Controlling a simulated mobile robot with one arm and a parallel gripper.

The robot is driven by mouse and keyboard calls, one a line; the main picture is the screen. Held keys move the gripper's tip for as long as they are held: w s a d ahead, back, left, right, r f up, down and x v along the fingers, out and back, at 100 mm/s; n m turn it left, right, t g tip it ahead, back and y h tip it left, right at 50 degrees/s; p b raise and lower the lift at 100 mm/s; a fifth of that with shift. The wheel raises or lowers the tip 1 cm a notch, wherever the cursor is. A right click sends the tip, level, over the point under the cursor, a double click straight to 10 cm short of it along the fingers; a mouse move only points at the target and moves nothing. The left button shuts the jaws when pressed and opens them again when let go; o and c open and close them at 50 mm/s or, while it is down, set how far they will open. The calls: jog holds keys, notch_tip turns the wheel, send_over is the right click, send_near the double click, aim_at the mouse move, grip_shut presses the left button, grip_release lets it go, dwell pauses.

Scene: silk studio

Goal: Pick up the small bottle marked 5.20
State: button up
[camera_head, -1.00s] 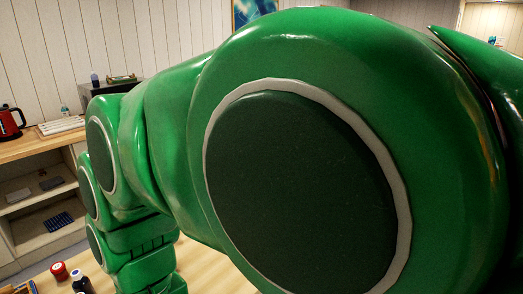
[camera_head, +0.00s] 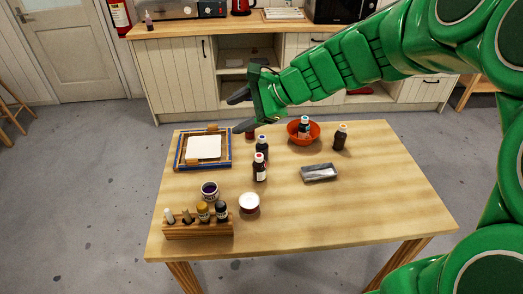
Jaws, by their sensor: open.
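No 5.20 marking can be read on any bottle at this size, so I cannot tell which one it is. A dark bottle with a red and white cap and white label (camera_head: 260,168) stands mid-table. A brown bottle with a pale cap (camera_head: 340,138) stands at the back right. Another bottle (camera_head: 304,127) is in the orange bowl. My gripper (camera_head: 235,115) is open and empty above the table's back edge, behind and left of these bottles.
A blue frame with a white panel (camera_head: 204,148) lies at the back left. A wooden rack (camera_head: 198,231) holds several small bottles at the front left. A dark jar (camera_head: 210,190), a white-lidded jar (camera_head: 250,203) and a metal tray (camera_head: 319,172) are on the table (camera_head: 360,210). Its right front is clear.

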aim_at(259, 149)
jog(key=w+d+f+m+t, duration=0.25)
jog(key=w+d+m, duration=0.4)
jog(key=w, duration=0.35)
jog(key=w+d+f+m+t, duration=0.2)
jog(key=w+d+m+t, duration=0.25)
jog(key=w+m, duration=0.4)
jog(key=shift+n+g+h, duration=0.4)
jog(key=shift+n, duration=0.1)
jog(key=f, duration=2.6)
jog(key=shift+w+f, duration=0.3)
jog(key=shift+f, duration=0.1)
jog(key=shift+x, duration=3.45)
jog(key=shift+w+a, duration=0.3)
jog(key=shift+a, duration=0.1)
jog(key=shift+c, duration=0.2)
jog(key=c, duration=0.7)
jog(key=shift+c, duration=0.2)
